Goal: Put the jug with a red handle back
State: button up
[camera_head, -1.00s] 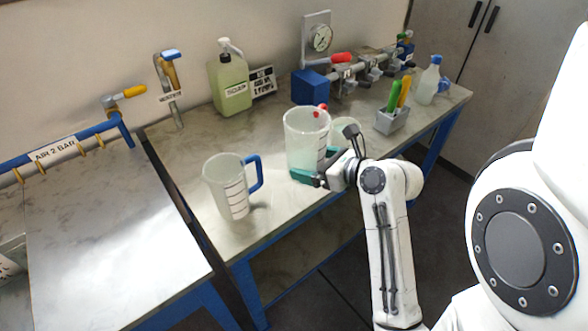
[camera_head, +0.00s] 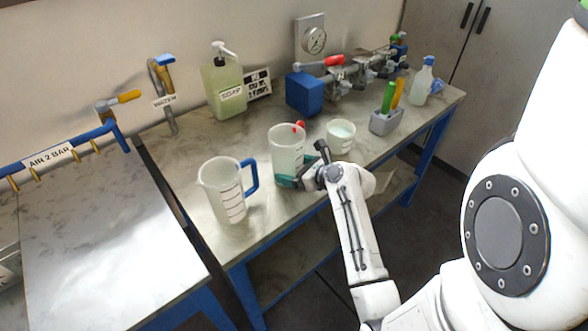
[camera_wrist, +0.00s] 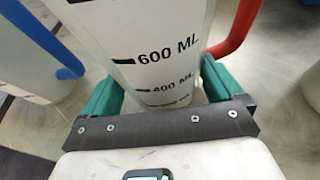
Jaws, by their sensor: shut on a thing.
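The red-handled jug (camera_head: 286,150) is pale, translucent and upright at the middle of the bench. Only a bit of its red handle (camera_head: 300,127) shows at its far side in the head view. My gripper (camera_head: 290,181) has its green fingers around the jug's lower part. In the wrist view the jug (camera_wrist: 160,50) sits between both fingers (camera_wrist: 165,95), its 600 ML and 400 ML marks facing me, with the red handle (camera_wrist: 236,28) at right. The jug's base is mostly hidden by my gripper, so I cannot tell whether it touches the bench.
A blue-handled jug (camera_head: 222,192) stands close at left, and a small white beaker (camera_head: 341,135) at right. The bench front edge is near my arm.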

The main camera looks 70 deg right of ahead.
jog(key=shift+f, duration=0.1)
jog(key=o, duration=0.9)
jog(key=shift+f, duration=0.1)
